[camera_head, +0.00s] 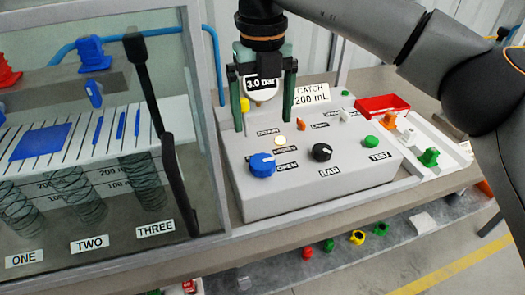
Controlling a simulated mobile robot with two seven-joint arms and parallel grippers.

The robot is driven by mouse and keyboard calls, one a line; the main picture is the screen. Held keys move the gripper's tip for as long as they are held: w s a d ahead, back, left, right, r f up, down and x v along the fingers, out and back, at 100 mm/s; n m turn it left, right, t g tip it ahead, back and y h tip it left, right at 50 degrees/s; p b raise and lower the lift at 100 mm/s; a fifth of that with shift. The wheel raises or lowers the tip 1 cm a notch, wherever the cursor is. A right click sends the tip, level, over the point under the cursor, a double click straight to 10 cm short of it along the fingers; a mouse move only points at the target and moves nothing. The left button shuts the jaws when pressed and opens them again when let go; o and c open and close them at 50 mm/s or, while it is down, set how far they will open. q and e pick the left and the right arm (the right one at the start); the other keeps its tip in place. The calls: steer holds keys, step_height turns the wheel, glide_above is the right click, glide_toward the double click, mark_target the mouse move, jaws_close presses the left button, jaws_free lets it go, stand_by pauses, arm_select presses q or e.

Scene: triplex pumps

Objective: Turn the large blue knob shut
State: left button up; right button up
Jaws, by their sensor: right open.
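The large blue knob (262,165) sits at the front left of the grey control box's sloped top. It has a pale mark on its face, and a label that seems to read OPEN lies at its lower right. Other labels above it are small and partly blurred. My right gripper (264,122) is open and empty, its two green fingers pointing down behind and above the blue knob, apart from it. A 3.0 bar gauge shows between the fingers, partly hidden by them. My left gripper is not in view.
On the grey control box (235,205) are a black BAR knob (321,152) and a green TEST button (371,141). A glass-fronted cabinet stands left, with its black handle (160,130) close by.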

mark_target(263, 161)
step_height(263, 161, down, 10)
steer(key=shift+f, duration=0.2)
steer(key=c, duration=1.4)
